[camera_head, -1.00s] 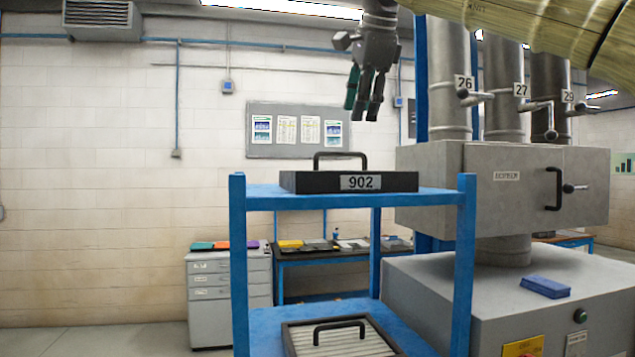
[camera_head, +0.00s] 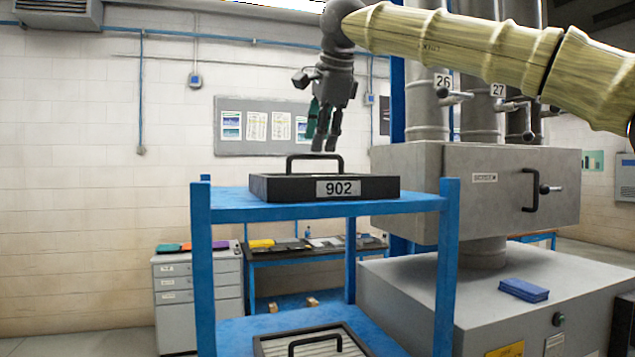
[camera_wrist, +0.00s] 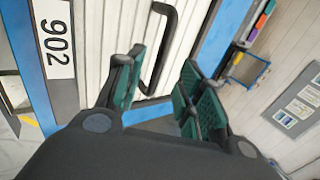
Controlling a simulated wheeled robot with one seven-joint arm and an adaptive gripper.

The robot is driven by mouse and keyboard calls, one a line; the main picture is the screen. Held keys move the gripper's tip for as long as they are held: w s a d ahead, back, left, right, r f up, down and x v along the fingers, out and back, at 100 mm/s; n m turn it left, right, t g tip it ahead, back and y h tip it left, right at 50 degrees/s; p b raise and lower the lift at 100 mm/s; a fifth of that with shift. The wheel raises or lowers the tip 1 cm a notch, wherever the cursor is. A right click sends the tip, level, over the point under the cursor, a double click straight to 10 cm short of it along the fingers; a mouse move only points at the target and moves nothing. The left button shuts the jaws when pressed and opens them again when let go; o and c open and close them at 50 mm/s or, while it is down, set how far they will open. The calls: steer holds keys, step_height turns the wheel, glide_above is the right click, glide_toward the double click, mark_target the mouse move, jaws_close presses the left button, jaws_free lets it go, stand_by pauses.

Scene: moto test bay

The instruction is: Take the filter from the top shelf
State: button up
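The filter labelled 902 (camera_head: 285,188) is a flat dark-framed box with a black arched handle (camera_head: 315,160). It lies on the blue top shelf (camera_head: 228,207). My gripper (camera_head: 324,142) points down just above the handle in the head view, its fingers apart and empty. In the wrist view, the gripper (camera_wrist: 160,100) shows green finger pads spread apart, with the handle (camera_wrist: 163,50) beyond them and between their directions. The filter's white pleated face (camera_wrist: 100,35) and its 902 label (camera_wrist: 54,38) show there too. No contact with the handle is visible.
A second filter with a handle (camera_head: 315,343) lies on the lower shelf. Right of the rack stands a grey machine housing (camera_head: 420,190) with a handle and pipes. A blue block (camera_head: 523,290) lies on the machine's base. A drawer cabinet (camera_head: 198,300) and workbench stand behind.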

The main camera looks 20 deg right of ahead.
mark_target(319, 155)
steer(key=shift+w+d+f+p, duration=0.15)
steer(key=shift+f+p, duration=0.15)
steer(key=shift+p, duration=0.1)
steer(key=p+x, duration=0.1)
steer(key=x, duration=0.3)
steer(key=shift+r, duration=0.1)
steer(key=shift+d, duration=0.1)
steer(key=shift+c, duration=0.3)
jaws_close()
steer(key=shift+r, duration=0.1)
